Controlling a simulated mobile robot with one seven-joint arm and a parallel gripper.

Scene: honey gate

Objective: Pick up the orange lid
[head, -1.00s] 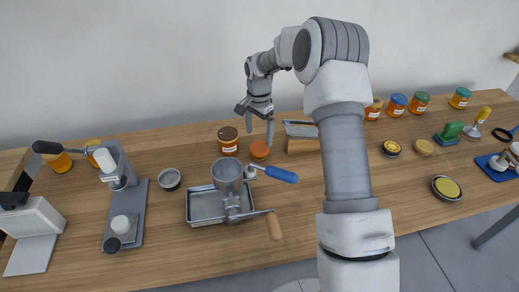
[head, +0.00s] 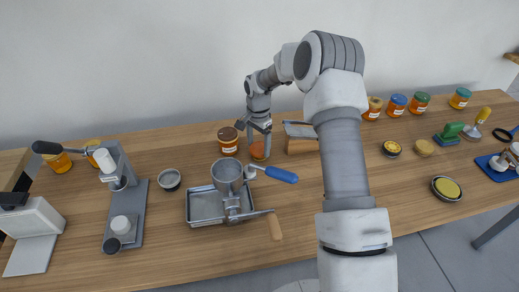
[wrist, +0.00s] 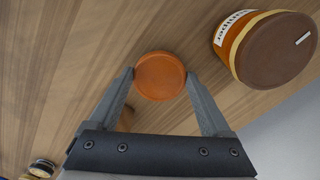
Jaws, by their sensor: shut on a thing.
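The orange lid (wrist: 160,76) is a round disc between my gripper's two fingertips in the wrist view. In the head view the orange lid (head: 258,150) lies low at the table surface, partly covered by the fingers. My gripper (head: 259,150) points down over it, with one finger on each side. In the wrist view my gripper (wrist: 159,80) is shut on the lid, the tips against its opposite edges. I cannot tell whether the lid still touches the table.
A jar with a brown lid (head: 228,140) stands close to the left of my gripper; it also shows in the wrist view (wrist: 278,48). A wooden block stand (head: 302,145) is close on the right. A metal grinder (head: 229,180) over a tray (head: 206,207) stands in front.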

